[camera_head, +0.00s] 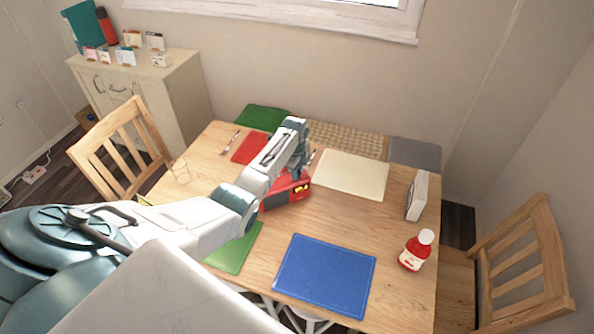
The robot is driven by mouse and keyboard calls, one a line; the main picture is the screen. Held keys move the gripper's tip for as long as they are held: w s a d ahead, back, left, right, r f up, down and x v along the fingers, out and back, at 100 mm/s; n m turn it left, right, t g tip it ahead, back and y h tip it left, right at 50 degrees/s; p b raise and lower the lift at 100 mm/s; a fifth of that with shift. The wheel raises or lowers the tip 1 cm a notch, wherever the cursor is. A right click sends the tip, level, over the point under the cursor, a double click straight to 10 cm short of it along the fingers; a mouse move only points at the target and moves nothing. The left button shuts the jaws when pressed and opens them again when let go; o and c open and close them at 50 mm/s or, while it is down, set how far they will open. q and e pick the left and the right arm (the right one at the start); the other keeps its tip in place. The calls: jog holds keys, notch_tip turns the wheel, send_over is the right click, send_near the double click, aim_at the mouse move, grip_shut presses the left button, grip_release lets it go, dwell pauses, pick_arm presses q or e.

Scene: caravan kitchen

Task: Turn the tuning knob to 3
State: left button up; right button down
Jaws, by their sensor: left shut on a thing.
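A red radio (285,192) with a dark front and small yellow markings stands on the wooden table, left of its middle. My left arm reaches in from the left and bends down over it. My left gripper (301,170) is at the radio's top right edge, shut on a small part there. That part is hidden by the gripper; I take it to be the tuning knob, but its setting cannot be read. My right gripper is not in view.
The table (400,290) holds a blue mat (325,275), a green mat (236,250), a cream mat (351,175), a red mat (248,148), a red bottle (416,250) and a white upright object (417,196). Wooden chairs stand left (122,150) and right (520,265).

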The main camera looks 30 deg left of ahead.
pick_arm(q)
jog(key=m+b, duration=0.1)
jog(key=m, duration=0.5)
jog(key=m+b, duration=0.1)
jog(key=m, duration=0.2)
jog(key=shift+w+m+h, duration=0.1)
jog(key=shift+m+h, duration=0.2)
jog(key=shift+m, duration=0.1)
jog(key=shift+m+b, duration=0.7)
jog(key=shift+m, duration=0.9)
jog(key=o, duration=1)
